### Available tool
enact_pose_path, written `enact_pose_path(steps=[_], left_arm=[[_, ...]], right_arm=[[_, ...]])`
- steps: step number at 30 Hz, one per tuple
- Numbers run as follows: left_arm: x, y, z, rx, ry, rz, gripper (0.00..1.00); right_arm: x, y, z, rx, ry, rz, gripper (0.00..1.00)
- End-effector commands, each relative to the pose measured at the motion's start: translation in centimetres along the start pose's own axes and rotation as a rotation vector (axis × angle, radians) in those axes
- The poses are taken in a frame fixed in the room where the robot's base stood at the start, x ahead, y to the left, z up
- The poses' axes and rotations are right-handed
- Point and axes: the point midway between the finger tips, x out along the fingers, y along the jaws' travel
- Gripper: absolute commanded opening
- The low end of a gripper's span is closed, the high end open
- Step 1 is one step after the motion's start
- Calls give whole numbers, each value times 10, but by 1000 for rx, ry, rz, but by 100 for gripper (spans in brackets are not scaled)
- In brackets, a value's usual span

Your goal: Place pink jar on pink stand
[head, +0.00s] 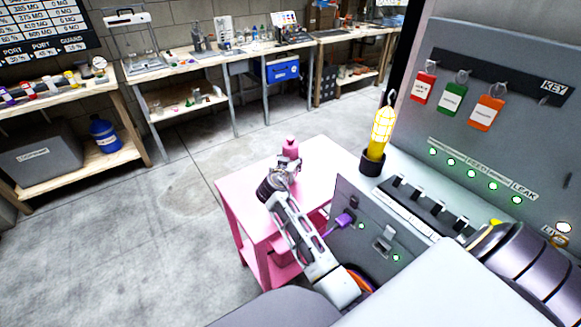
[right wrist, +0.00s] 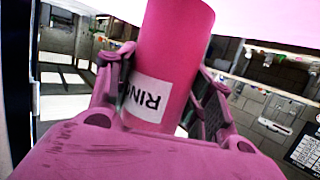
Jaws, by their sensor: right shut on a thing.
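The pink jar (head: 291,149) stands out at the far end of my right gripper (head: 285,165) in the head view. In the right wrist view the jar (right wrist: 178,45) is a pink cylinder with a white label reading "RIN…", between the two fingers of the right gripper (right wrist: 160,85), which is shut on it. The pink stand (head: 323,170) is a small table with a pale pink top, below the gripper and jar in the head view. The arm covers part of its top. I cannot tell whether the jar's base touches the top. My left gripper is not in view.
A grey control panel (head: 500,130) with hanging tags rises at the right. A yellow caged lamp (head: 381,130) stands in a dark holder beside the stand. A grey box with a purple plug (head: 343,219) is right of my arm. Wooden benches (head: 235,58) line the back; the floor left is clear.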

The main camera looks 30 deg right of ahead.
Motion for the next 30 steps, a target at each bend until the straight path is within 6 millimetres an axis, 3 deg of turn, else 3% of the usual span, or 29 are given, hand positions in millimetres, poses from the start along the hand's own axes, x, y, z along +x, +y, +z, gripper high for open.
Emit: enact_pose_path(steps=[9,28,29,30], left_arm=[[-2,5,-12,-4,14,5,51],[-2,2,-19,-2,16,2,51],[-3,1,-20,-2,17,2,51],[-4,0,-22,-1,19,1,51]], right_arm=[[8,0,26,0,1,0,26],[9,0,28,1,1,0,26],[9,0,28,1,0,0,54],[9,0,28,1,0,0,59]])
